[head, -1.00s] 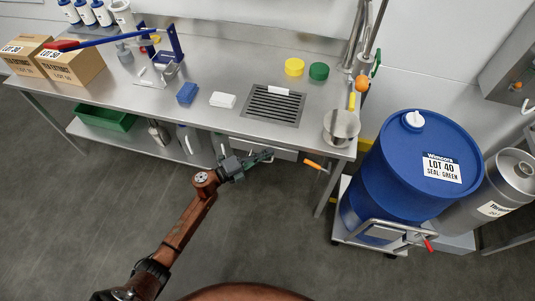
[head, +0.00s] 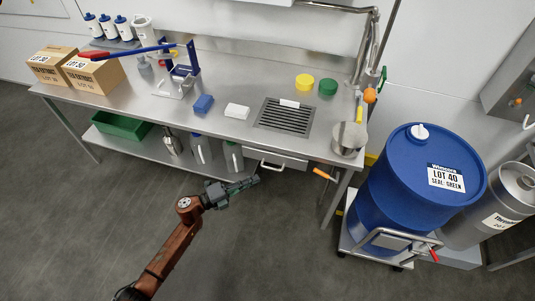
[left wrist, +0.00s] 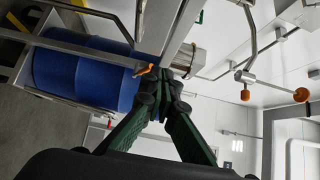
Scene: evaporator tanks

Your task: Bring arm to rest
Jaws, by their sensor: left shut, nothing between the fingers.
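My left arm reaches in from the lower left of the head view. Its left gripper (head: 245,185) is shut and empty, held over open floor in front of the steel bench (head: 225,128). In the left wrist view the green fingers of the left gripper (left wrist: 172,88) meet at their tips with nothing between them. My right gripper is not in either view.
A blue drum (head: 405,190) labelled LOT 40 stands on a trolley (head: 385,246) at the right, beside a steel canister (head: 490,210). A drawer handle (head: 272,167) and an orange-handled item (head: 323,174) stick out from the bench front. Grey floor (head: 250,255) is clear around the arm.

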